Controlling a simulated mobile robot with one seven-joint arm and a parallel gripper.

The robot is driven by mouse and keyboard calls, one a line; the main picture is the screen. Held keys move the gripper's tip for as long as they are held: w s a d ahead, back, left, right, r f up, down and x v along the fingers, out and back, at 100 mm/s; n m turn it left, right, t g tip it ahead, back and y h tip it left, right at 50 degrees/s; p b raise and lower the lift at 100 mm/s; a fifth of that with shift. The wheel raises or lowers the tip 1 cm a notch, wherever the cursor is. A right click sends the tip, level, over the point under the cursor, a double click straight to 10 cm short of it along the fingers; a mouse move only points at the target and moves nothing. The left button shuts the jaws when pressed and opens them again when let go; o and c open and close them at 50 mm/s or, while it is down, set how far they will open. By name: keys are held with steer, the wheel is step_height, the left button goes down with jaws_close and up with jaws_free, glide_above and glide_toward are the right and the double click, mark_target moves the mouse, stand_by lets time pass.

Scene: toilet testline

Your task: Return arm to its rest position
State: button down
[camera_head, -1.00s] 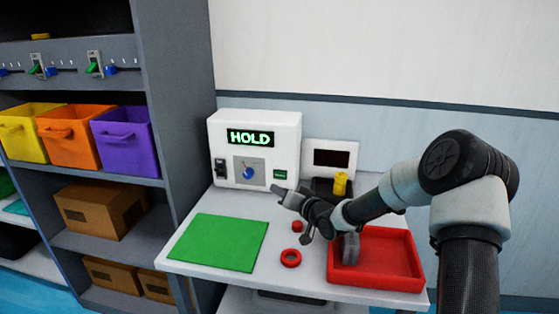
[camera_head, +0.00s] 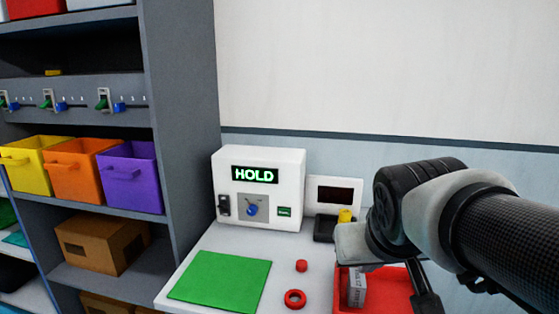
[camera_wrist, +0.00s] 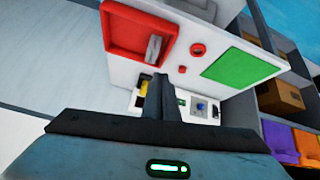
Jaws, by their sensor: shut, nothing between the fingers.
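My arm is folded back at the right of the head view, above the red tray's side of the table. My gripper (camera_wrist: 155,95) shows in the wrist view with its fingers together and nothing between them. In that view it stands over the image of the table, apart from the objects as far as I can tell. In the head view I cannot make out the fingertips.
The white table holds a red tray (camera_wrist: 112,32) with a grey item (camera_head: 357,287), a green mat (camera_head: 220,282), a red ring (camera_head: 295,299), a small red piece (camera_head: 301,265) and a yellow piece (camera_head: 345,215). A white box reading HOLD (camera_head: 285,165) stands behind. Shelves (camera_head: 185,100) are left.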

steer(key=s+f+g+y, duration=0.1)
steer(key=s+f+g, duration=0.15)
steer(key=s, duration=0.75)
step_height(320, 180, up, 21)
steer(key=p, duration=2.1)
steer(key=shift+w+r+t+p, duration=0.15)
steer(key=shift+w+t+p, duration=0.15)
steer(key=shift+w+t, duration=0.05)
